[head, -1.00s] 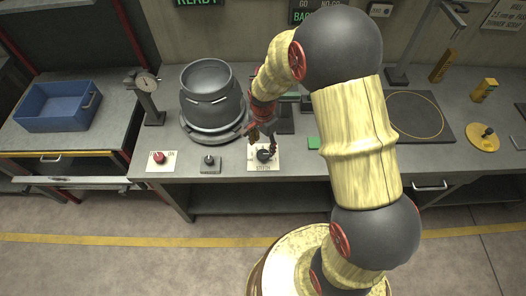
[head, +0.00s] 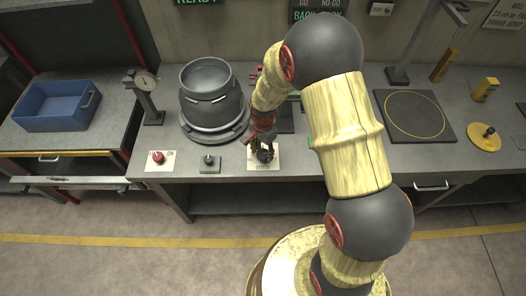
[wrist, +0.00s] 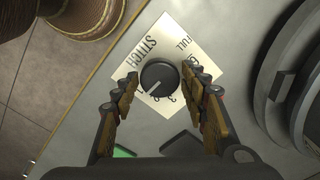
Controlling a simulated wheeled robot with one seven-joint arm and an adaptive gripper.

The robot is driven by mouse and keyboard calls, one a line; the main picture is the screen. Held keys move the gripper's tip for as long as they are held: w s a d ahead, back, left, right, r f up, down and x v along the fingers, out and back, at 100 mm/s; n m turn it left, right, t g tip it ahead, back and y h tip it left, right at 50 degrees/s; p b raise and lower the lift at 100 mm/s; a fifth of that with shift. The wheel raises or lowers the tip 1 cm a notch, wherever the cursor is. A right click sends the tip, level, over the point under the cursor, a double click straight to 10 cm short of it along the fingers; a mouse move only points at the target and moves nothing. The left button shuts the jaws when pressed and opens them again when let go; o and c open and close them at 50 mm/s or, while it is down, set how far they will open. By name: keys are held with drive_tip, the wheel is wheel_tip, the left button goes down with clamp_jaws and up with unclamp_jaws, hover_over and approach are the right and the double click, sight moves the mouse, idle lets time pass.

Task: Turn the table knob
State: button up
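The table knob is a round dark knob (wrist: 159,79) with a pale pointer line. It sits on a white label plate (wrist: 150,48) that reads STITCH and FULL, with numbers beside it. In the wrist view the knob lies between the fingertips of my gripper (wrist: 160,84), which is open with a gap on each side of the knob. In the head view my gripper (head: 263,148) is over the white plate (head: 277,161) near the table's front edge and mostly hides the knob.
Left of the plate are a small toggle switch plate (head: 209,165) and a red button plate (head: 159,161). A large grey cylinder (head: 209,97) stands behind on a round base. A blue bin (head: 55,107) and a gauge stand (head: 148,95) are further left.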

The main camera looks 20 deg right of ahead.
drive_tip(key=c, duration=0.6)
drive_tip(key=shift+c, duration=0.7)
drive_tip(key=shift+n, duration=0.3)
drive_tip(key=n+p, duration=0.1)
drive_tip(key=n, duration=0.4)
drive_tip(key=n+p, duration=0.1)
drive_tip(key=n, duration=0.4)
drive_tip(key=shift+n, duration=0.4)
drive_tip(key=n+p, duration=0.1)
drive_tip(key=n, duration=1.1)
drive_tip(key=shift+p, duration=0.35)
drive_tip(key=shift+n, duration=0.3)
